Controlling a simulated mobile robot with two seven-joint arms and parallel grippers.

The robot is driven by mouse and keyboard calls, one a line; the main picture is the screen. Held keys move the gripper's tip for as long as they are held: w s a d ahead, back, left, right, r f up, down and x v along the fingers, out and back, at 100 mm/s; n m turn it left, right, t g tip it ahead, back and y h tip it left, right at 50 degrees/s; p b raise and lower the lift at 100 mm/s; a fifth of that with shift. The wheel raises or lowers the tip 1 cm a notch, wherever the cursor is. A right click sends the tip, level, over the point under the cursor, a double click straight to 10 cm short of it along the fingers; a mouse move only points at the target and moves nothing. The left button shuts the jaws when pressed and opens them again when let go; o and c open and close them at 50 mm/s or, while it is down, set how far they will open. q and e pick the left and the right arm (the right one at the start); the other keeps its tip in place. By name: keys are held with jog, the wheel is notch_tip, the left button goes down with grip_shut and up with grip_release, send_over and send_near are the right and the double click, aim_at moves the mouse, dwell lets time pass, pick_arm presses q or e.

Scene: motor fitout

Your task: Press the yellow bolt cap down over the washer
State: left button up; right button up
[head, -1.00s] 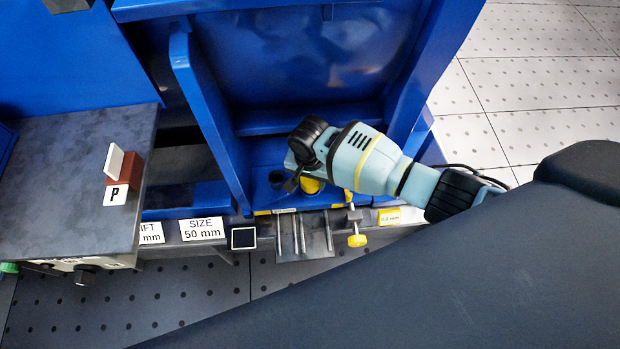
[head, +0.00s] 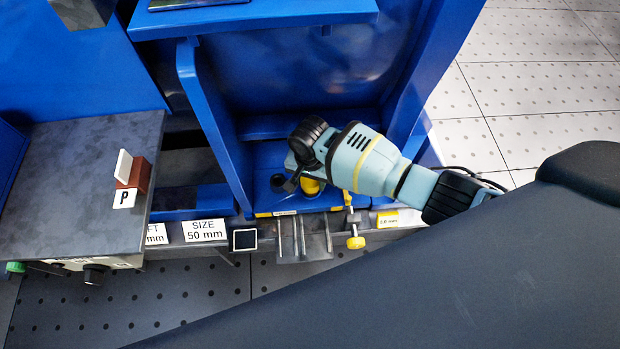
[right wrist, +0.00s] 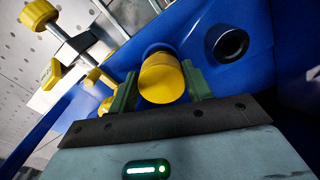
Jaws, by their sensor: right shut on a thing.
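The yellow bolt cap (head: 310,187) sits at the blue base of the fixture, partly covered by my right gripper (head: 300,180) in the head view. In the right wrist view the cap (right wrist: 162,78) is a smooth yellow cylinder between the two green fingers of my right gripper (right wrist: 160,88), which is shut on it. Its far end meets a dark ring or shadow at the blue surface; I cannot tell whether it is fully seated. The washer is not visible. My left gripper is not in view.
A dark open hole (head: 278,181) lies in the blue base left of the cap. A blue upright wall (head: 212,120) stands close on the left. A yellow-knobbed clamp (head: 355,242) and metal pins (head: 300,235) are at the front edge.

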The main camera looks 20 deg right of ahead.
jog(key=shift+p, duration=0.3)
dwell(0.7)
jog(key=shift+p, duration=0.3)
dwell(0.5)
jog(key=shift+f, duration=0.1)
dwell(0.6)
jog(key=shift+f, duration=0.35)
jog(key=shift+f, duration=0.35)
jog(key=shift+f+b, duration=0.15)
jog(key=shift+b, duration=0.2)
